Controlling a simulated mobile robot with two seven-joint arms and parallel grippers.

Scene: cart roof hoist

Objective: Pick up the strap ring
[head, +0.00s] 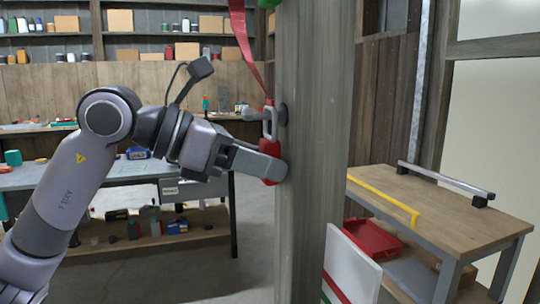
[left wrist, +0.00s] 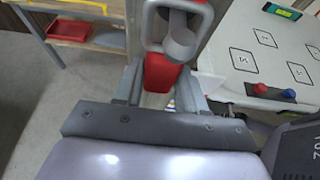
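A red strap (head: 243,45) hangs down from above beside a wooden post. At its lower end is a grey metal strap ring (head: 266,124) with a red grip tab (head: 271,147) below it. The ring hangs at a dark round peg on the post. My left gripper (head: 268,166) is at the tab, below the ring. In the left wrist view the ring (left wrist: 149,22) is ahead and the red tab (left wrist: 160,73) lies between the fingers of my left gripper (left wrist: 160,84). Whether the fingers press on it cannot be told. My right gripper is out of view.
The wooden post (head: 315,150) stands right behind the ring. A workbench (head: 130,172) with a lower shelf is at the left. A wooden table (head: 450,215) with a yellow strip is at the right, with a red tray (head: 372,239) nearby. Grey floor is open at the lower left.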

